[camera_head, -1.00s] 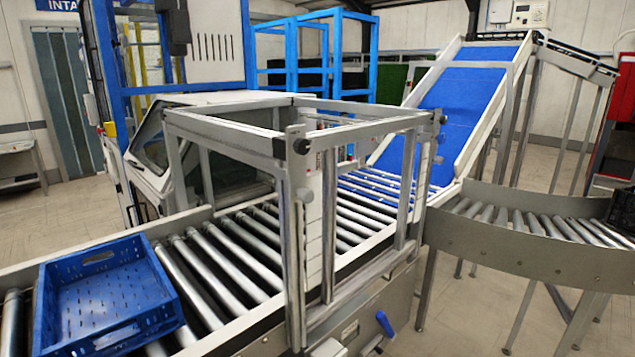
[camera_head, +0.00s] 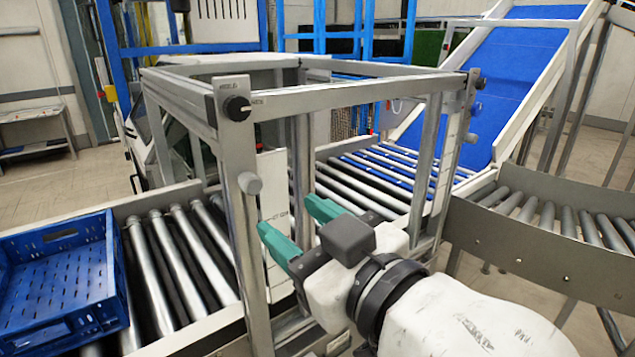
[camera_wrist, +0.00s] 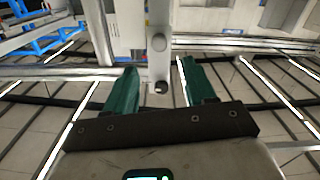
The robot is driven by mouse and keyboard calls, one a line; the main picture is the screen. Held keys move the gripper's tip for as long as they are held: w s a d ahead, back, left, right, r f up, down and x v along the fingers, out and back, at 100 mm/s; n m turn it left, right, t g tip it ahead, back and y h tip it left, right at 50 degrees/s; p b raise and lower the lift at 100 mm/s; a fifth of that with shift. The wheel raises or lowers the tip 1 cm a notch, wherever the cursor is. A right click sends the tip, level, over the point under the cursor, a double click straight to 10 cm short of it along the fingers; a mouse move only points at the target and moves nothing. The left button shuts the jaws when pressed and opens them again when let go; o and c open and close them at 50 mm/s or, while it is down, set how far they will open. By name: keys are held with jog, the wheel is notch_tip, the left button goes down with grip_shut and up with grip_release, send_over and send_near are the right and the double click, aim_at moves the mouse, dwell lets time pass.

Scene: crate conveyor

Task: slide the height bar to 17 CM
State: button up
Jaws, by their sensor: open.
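A grey metal frame (camera_head: 330,92) stands over the roller conveyor. Its near post (camera_head: 241,215) carries a black knob (camera_head: 238,108) near the top, with small lettering beside it, and a round grey knob (camera_head: 250,183) lower down. A pale scale plate (camera_head: 272,177) stands beside the post; its small marks are too blurred to read surely. Which part is the height bar is not clear. My gripper (camera_head: 287,214) is open and empty, with teal fingers, just right of and below the grey knob.
A blue crate (camera_head: 60,275) sits on the rollers at the left. A blue belt incline (camera_head: 500,75) rises at the back right, and a curved roller conveyor (camera_head: 545,215) stands at the right. Beyond the frame, the rollers (camera_head: 365,185) are empty.

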aim_at(255, 187)
jog(key=p+x, duration=0.1)
jog(key=x, duration=0.9)
jog(key=shift+w+a+r+p, duration=0.1)
jog(key=shift+w+a+p, duration=0.05)
jog(key=shift+w+p, duration=0.2)
jog(key=shift+c, duration=0.3)
grip_shut()
